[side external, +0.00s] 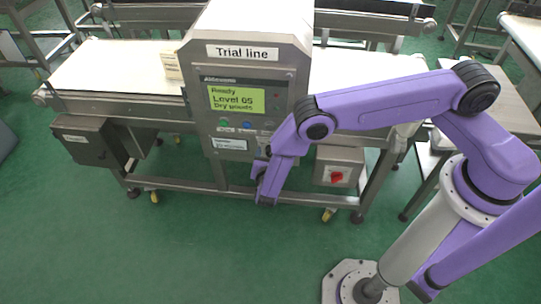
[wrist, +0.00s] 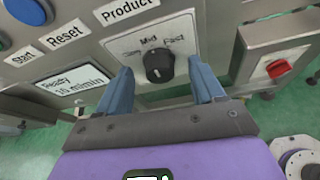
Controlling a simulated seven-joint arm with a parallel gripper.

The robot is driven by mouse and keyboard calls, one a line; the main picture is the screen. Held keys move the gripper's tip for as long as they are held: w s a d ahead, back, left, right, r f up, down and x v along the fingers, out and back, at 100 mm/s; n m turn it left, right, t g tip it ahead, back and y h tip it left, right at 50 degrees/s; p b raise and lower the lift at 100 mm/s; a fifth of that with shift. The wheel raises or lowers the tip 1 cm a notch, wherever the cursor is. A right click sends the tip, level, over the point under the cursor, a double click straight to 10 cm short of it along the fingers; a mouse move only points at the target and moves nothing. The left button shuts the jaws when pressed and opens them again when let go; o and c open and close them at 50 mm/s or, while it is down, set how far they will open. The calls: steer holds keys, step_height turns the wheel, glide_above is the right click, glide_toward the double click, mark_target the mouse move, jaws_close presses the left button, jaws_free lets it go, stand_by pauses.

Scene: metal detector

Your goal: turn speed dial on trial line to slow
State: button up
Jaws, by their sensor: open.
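The speed dial (wrist: 158,66) is a black round knob on a pale plate (wrist: 123,45) on the Trial line machine's front panel. "Mid" stands above the knob. A label at its right looks like "Fast"; the left label is hard to read. The knob's pointer seems to face up towards Mid. My gripper (wrist: 160,70) is open, with one blue-grey finger to each side of the dial in the wrist view. I cannot tell whether either finger touches it. In the side view my gripper (side external: 261,180) is at the panel's lower right, and the arm hides the dial.
The Trial line detector (side external: 247,52) shows a green screen (side external: 236,99) above a green and a blue button. A conveyor (side external: 120,66) runs through it, with a small carton (side external: 172,66) on it. A grey box with a red switch (side external: 336,177) is to the right.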

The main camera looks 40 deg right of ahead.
steer(key=shift+w, duration=0.1)
steer(key=c, duration=1.1)
steer(key=shift+o, duration=0.2)
steer(key=n+g+h, duration=0.1)
steer(key=n, duration=0.1)
steer(key=shift+a+n, duration=0.1)
steer(key=shift+n, duration=0.2)
steer(key=shift+w+a+f+n+g+h, duration=0.1)
steer(key=shift+n+g+h, duration=0.45)
steer(key=shift+n, duration=0.3)
steer(key=shift+w+f+n+g+h, duration=0.1)
steer(key=shift+n+g+h, duration=0.25)
steer(key=shift+n+h, duration=0.4)
steer(key=shift+r, duration=0.1)
steer(key=o, duration=1.1)
steer(key=shift+c, duration=0.2)
